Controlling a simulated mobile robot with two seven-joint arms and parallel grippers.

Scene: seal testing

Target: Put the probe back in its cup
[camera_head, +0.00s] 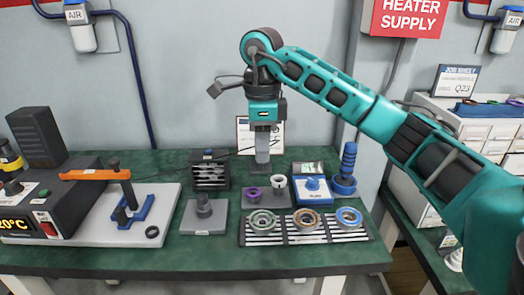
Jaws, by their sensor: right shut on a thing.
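My right gripper (262,150) reaches down from the upper middle, above the back of the green bench. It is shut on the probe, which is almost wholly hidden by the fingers. A thin dark cable runs from beside the fingers leftward along the back of the bench. Below the fingertips stand a purple ring (254,193) and a grey ring (278,182) on a dark plate. A blue cup (344,187) stands to the right with a ridged blue piece (348,158) upright in it. I cannot tell whether this is the probe's cup. My left gripper is out of view.
A slatted rack (250,240) with several rings lies at the front. A blue-topped box (313,190), a grey block with a post (204,208) and a black slotted box (209,170) stand nearby. An orange-levered fixture (95,175) is at left. The front edge is clear.

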